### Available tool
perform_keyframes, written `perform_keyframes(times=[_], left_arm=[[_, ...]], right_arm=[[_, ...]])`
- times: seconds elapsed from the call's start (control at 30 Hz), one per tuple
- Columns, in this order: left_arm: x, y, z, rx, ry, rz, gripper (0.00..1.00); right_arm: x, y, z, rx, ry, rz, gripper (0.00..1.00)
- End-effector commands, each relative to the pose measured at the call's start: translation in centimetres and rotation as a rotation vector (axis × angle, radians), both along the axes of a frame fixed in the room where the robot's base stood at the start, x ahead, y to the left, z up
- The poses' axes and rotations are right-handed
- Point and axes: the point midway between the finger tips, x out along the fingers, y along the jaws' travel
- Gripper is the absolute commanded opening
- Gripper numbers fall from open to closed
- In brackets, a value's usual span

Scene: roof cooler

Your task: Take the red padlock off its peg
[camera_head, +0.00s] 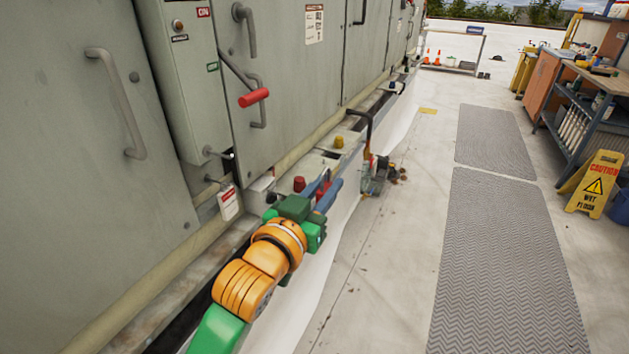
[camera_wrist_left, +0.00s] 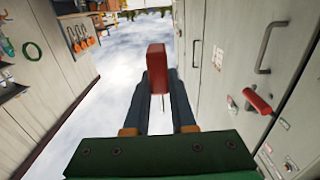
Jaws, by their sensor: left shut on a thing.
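My left gripper (camera_head: 325,190) is out in front of the grey cabinet wall, beside the ledge, its blue fingers pointing away from me. In the left wrist view its fingers (camera_wrist_left: 160,88) are shut on a red block-shaped body, the red padlock (camera_wrist_left: 156,58). The padlock is at the fingertips, with pale ground and sky behind it. Metal pegs (camera_head: 217,153) stick out of the narrow grey panel, apart from the gripper. A white and red tag (camera_head: 228,203) hangs below them. My right gripper is not in view.
A red-gripped lever (camera_head: 254,97) juts from the cabinet door. A red capped piece (camera_head: 299,184) and a yellow one (camera_head: 338,141) stand along the ledge. Grey mats (camera_head: 505,265), a yellow caution sign (camera_head: 595,185) and a workbench (camera_head: 590,85) are at right. The pale floor between is mostly clear.

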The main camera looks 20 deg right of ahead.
Motion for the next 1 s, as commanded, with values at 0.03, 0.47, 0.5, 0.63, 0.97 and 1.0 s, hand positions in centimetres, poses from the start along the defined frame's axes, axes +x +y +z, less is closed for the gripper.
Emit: perform_keyframes(times=[0.03,0.47,0.5,0.63,0.97,1.0], left_arm=[[-0.3,-0.2,0.1,-0.001,0.0,0.0,0.0],[-2.3,-2.3,0.1,-0.002,0.001,0.0,0.0],[-2.4,-2.4,0.1,-0.003,0.001,-0.001,0.0],[-2.7,-2.7,0.0,-0.005,0.004,-0.004,0.0],[-1.5,-1.5,-0.2,0.0,0.001,-0.002,0.0],[-0.9,-0.9,-0.1,-0.001,0.001,-0.001,0.0]], right_arm=[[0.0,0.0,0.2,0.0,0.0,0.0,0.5],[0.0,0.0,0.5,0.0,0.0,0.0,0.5],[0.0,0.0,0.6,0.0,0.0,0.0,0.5],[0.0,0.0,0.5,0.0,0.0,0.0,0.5],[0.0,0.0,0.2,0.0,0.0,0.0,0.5],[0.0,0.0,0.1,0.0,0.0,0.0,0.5]])
